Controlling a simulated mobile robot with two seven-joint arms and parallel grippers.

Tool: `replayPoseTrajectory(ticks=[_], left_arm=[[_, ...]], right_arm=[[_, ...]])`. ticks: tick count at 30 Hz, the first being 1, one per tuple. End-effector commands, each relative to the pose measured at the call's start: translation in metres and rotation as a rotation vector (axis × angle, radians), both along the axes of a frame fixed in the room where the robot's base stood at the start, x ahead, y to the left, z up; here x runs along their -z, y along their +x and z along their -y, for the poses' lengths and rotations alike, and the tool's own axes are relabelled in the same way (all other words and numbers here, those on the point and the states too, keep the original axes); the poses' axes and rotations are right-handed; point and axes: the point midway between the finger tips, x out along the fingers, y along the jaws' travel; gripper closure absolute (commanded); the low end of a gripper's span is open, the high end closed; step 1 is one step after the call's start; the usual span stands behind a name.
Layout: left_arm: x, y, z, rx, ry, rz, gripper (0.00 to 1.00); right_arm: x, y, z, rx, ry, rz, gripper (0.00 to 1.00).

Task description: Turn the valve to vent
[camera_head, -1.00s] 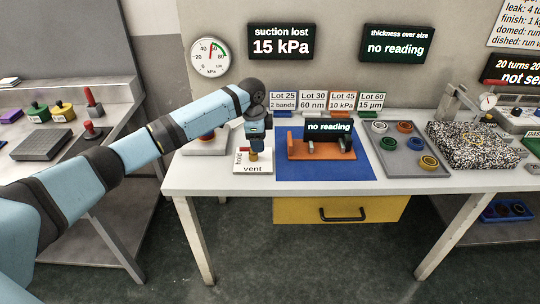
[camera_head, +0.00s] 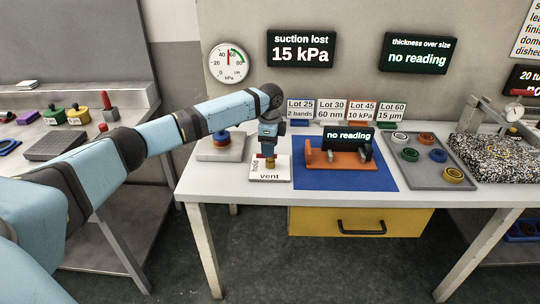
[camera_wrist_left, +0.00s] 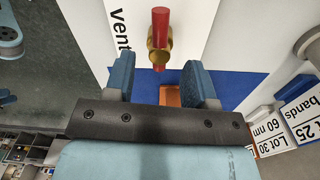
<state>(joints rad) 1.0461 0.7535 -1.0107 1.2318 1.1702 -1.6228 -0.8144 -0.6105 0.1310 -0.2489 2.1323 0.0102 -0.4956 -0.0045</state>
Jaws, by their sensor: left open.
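The valve has a red handle and a brass body, and stands on a white plate (camera_head: 254,178) marked "hold" at its left and "vent" at its front. In the left wrist view the red handle (camera_wrist_left: 160,22) lies parallel to the fingers, its longer end away from my gripper. In the head view this end lies toward "hold". My left gripper (camera_wrist_left: 159,64) is open, with a finger on each side of the valve's near end; I cannot tell whether they touch it. In the head view my left gripper (camera_head: 269,154) is directly over the valve and partly hides it. My right gripper is not seen.
A pressure dial (camera_head: 229,62) and a "suction lost 15 kPa" display (camera_head: 301,49) are on the wall. An orange fixture (camera_head: 340,159) on a blue mat (camera_head: 345,181) stands right of the valve. A grey stand (camera_head: 222,152) is behind left. Lot cards line the back.

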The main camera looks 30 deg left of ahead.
Motion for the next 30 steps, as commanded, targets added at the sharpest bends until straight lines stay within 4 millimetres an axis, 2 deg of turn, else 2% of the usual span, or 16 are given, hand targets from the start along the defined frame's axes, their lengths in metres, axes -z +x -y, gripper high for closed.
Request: replayPoseTrajectory(ticks=[1, 6, 17, 23, 24, 30], left_arm=[[0.009, 0.000, 0.000, 0.000, 0.001, -0.001, 0.49], [0.025, -0.001, 0.001, 0.001, 0.000, 0.000, 0.49], [0.029, -0.001, 0.001, 0.001, 0.000, 0.000, 0.49], [0.028, -0.001, 0.001, 0.000, 0.000, 0.000, 0.95], [0.028, -0.001, 0.001, 0.000, 0.000, 0.000, 0.99], [0.027, -0.001, 0.001, -0.008, 0.000, -0.001, 0.99]], right_arm=[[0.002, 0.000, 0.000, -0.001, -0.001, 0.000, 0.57], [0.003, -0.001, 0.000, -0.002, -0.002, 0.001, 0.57], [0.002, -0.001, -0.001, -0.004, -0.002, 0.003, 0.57], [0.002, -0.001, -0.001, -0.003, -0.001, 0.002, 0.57], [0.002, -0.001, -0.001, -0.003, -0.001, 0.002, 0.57], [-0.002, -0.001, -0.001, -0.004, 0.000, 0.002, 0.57]])
